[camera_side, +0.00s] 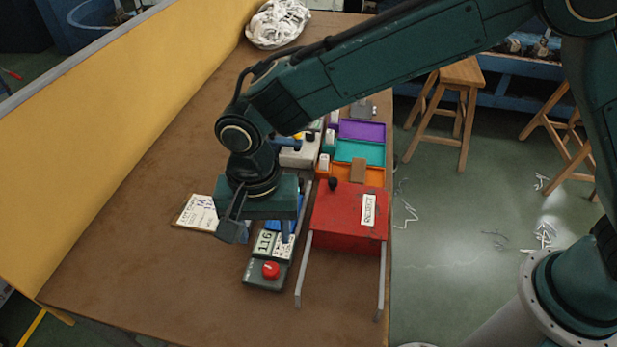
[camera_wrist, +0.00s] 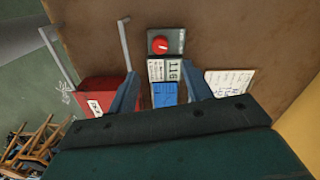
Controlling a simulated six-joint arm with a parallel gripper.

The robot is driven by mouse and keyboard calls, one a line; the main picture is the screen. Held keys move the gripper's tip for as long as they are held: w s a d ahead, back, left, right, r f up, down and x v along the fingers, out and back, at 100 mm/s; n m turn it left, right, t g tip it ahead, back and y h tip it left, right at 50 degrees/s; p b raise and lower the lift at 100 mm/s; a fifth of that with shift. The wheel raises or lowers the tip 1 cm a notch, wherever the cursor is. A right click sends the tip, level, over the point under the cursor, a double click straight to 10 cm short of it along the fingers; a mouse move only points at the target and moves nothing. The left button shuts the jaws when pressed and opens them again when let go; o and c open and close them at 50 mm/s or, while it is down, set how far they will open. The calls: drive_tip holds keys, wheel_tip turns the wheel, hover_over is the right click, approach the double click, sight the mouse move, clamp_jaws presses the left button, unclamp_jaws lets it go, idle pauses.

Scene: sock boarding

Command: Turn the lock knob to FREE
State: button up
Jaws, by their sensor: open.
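The red lock knob (camera_side: 271,270) sits on the near end of a dark green counter box (camera_side: 262,283) on the brown table. It also shows in the wrist view (camera_wrist: 160,45), with a small pale mark on its face. Number cards reading 116 (camera_side: 264,243) lie just behind the knob, beside more white labels. No FREE lettering is legible to me. My gripper (camera_side: 259,237) is open and empty, above the number cards and behind the knob. In the wrist view its two fingers (camera_wrist: 159,70) straddle the box, short of the knob and apart from it.
A red box (camera_side: 347,215) with a black knob and metal rails stands right of the counter. A white printed card (camera_side: 196,212) lies left. Purple (camera_side: 362,130), teal (camera_side: 362,150) and orange trays stand behind. A basket of white cloth (camera_side: 278,22) is far back. The front-left table is clear.

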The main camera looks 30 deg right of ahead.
sight(271, 268)
wheel_tip(271, 268, down, 11)
idle(0.5)
drive_tip(key=c, duration=1)
